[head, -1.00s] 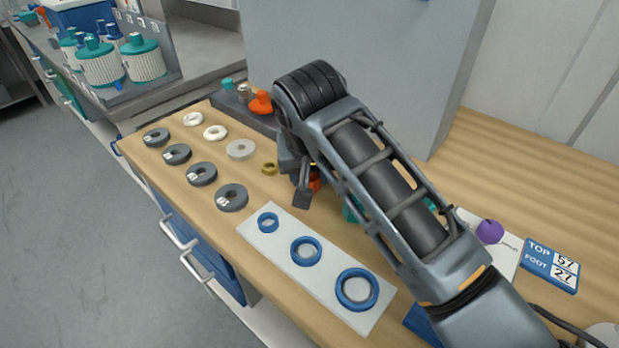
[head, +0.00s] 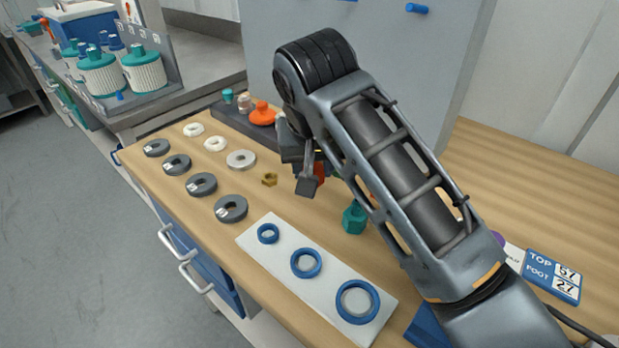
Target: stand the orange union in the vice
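My gripper (head: 312,186) hangs at the end of my arm above the bench, behind the rings sheet. An orange-red part, the orange union (head: 320,173), shows between its fingers, mostly hidden by the near finger and the arm; it appears gripped and off the bench. Another orange piece (head: 262,114) stands on the dark rack at the back left. A blue block (head: 426,328), partly hidden by my arm at the bottom, may be the vice; I cannot tell.
A teal fitting (head: 354,218) stands just right of my gripper. A brass nut (head: 270,180) lies to its left. A white sheet (head: 283,270) with blue rings lies in front. Several grey discs (head: 202,184) line the left edge. A grey panel (head: 370,60) stands behind.

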